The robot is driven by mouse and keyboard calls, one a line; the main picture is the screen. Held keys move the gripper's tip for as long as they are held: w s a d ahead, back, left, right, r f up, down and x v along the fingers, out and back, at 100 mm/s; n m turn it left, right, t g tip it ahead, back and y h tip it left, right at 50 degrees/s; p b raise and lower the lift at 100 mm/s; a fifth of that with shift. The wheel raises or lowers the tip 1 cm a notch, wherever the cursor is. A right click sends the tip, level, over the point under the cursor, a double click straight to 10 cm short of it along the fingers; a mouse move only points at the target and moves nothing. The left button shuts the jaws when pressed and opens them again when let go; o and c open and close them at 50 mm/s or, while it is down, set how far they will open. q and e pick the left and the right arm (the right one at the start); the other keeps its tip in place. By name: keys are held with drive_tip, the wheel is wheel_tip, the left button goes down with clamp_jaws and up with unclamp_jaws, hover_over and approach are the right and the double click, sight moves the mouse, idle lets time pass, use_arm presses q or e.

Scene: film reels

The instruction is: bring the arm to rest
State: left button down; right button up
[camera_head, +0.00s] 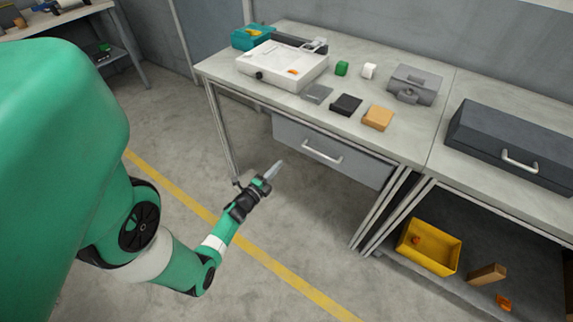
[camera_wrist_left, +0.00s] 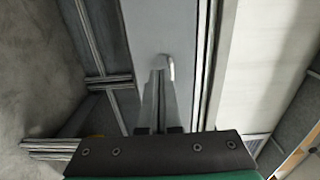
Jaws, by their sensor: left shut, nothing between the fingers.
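My left gripper (camera_head: 272,173) is shut and empty. It hangs in free air in front of the workbench, left of the drawer (camera_head: 330,151) and below the level of the bench top. In the left wrist view the gripper (camera_wrist_left: 160,75) points towards the drawer front (camera_wrist_left: 146,22), and the drawer handle (camera_wrist_left: 171,68) shows just beyond the fingertips. I cannot tell the exact gap there. The drawer looks closed. My right gripper is in neither view.
The workbench (camera_head: 290,88) carries a white device (camera_head: 283,65), a teal bin (camera_head: 250,38), and several small blocks. A dark toolbox (camera_head: 520,140) stands on the right bench. A yellow bin (camera_head: 429,247) sits on the low shelf. The floor around the arm is clear.

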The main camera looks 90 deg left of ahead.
use_arm(q)
drive_tip(key=shift+s+d, duration=0.15)
drive_tip(key=shift+d, duration=0.05)
